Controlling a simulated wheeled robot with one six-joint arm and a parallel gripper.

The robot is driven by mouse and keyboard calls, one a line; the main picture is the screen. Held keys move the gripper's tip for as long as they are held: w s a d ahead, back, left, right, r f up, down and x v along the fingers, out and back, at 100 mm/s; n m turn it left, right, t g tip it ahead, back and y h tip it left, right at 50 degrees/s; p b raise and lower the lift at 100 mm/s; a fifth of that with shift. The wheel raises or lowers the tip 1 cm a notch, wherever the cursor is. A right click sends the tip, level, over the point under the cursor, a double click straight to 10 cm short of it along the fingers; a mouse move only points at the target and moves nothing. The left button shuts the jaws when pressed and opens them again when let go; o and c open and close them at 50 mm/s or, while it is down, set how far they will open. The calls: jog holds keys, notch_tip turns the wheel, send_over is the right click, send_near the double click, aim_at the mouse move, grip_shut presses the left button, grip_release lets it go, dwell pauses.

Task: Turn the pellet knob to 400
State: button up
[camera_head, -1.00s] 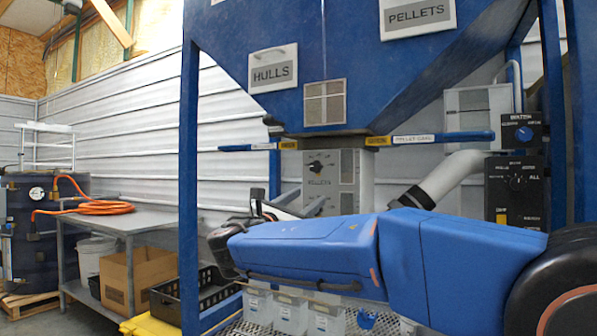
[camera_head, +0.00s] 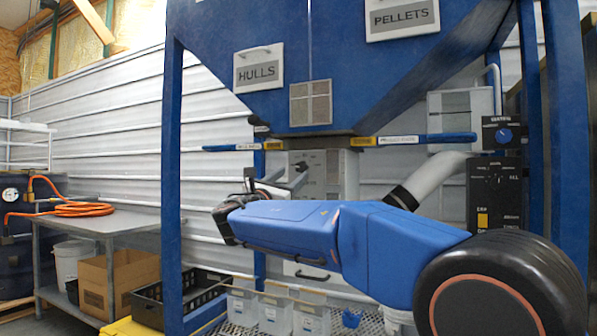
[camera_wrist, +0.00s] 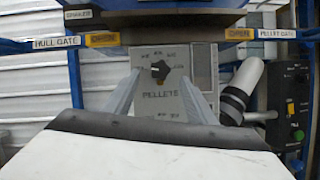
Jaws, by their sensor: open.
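The pellet knob (camera_wrist: 160,70) is a small dark pointer knob on a light grey panel (camera_wrist: 157,112) marked PELLETS. Small marks ring the knob, too blurred to read, so I cannot tell its setting. In the wrist view my gripper (camera_wrist: 160,80) is open, with one grey finger on each side of the knob in the picture. I cannot tell whether the fingers touch it or stop short of it. In the head view my gripper (camera_head: 280,181) is in front of the panel's left part and hides its lettering.
The blue hopper (camera_head: 310,100) hangs above the panel. The blue hull gate handle (camera_wrist: 50,44) and pellet gate handle (camera_head: 450,138) stick out left and right. A dark control box (camera_head: 495,190) and a grey pipe (camera_head: 438,178) are at right. Clear bins (camera_head: 275,312) stand below.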

aim_at(300, 169)
jog(key=shift+x, duration=2.8)
jog(key=c, duration=1)
